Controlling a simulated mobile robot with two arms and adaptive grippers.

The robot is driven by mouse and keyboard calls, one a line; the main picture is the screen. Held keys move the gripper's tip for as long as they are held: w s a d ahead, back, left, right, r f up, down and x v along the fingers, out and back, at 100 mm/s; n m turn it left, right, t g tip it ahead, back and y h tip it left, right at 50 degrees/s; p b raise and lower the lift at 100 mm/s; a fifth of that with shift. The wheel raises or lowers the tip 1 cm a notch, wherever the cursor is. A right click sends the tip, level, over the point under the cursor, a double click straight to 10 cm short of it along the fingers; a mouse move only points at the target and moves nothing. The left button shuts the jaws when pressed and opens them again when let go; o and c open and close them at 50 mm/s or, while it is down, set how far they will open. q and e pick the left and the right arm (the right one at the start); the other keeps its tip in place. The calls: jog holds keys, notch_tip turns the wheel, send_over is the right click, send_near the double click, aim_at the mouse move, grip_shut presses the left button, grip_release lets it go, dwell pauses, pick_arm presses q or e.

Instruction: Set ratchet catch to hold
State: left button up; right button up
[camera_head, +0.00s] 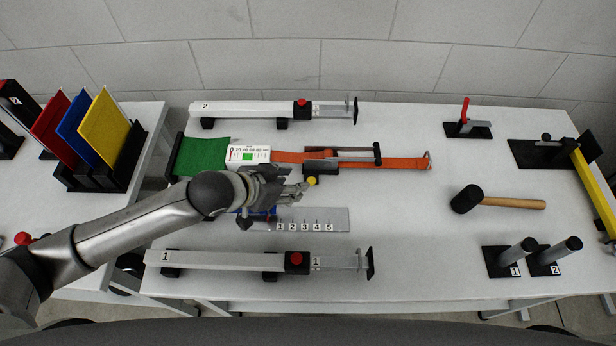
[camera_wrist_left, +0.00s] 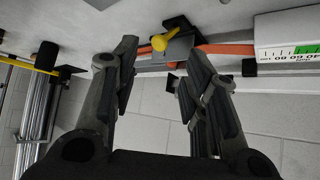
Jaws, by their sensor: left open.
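The ratchet (camera_head: 322,165) sits on the orange strap (camera_head: 405,163) in the middle of the table. Its catch has a yellow knob (camera_head: 311,181) on the near side, which also shows in the left wrist view as a yellow knob (camera_wrist_left: 160,42). My left gripper (camera_head: 300,189) is just left of and in front of the knob in the head view. In the left wrist view the left gripper (camera_wrist_left: 157,55) is open and empty, with the knob seen beyond and between its fingertips. I see no contact with the knob. My right gripper is out of view.
A white gauge box (camera_head: 248,154) stands left of the ratchet, with a numbered plate (camera_head: 318,219) in front. White clamp bars lie behind (camera_head: 255,108) and in front (camera_head: 225,260). A mallet (camera_head: 500,202) lies right. Table between ratchet and mallet is clear.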

aim_at(310, 182)
pick_arm(q)
jog(key=x, duration=0.7)
jog(key=shift+w+d+f+p, duration=0.1)
jog(key=shift+w+d+p, duration=0.1)
jog(key=shift+p, duration=0.2)
jog(key=shift+f, duration=0.1)
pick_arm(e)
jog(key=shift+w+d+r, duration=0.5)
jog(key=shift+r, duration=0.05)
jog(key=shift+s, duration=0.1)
pick_arm(q)
jog(key=c, duration=0.5)
grip_shut()
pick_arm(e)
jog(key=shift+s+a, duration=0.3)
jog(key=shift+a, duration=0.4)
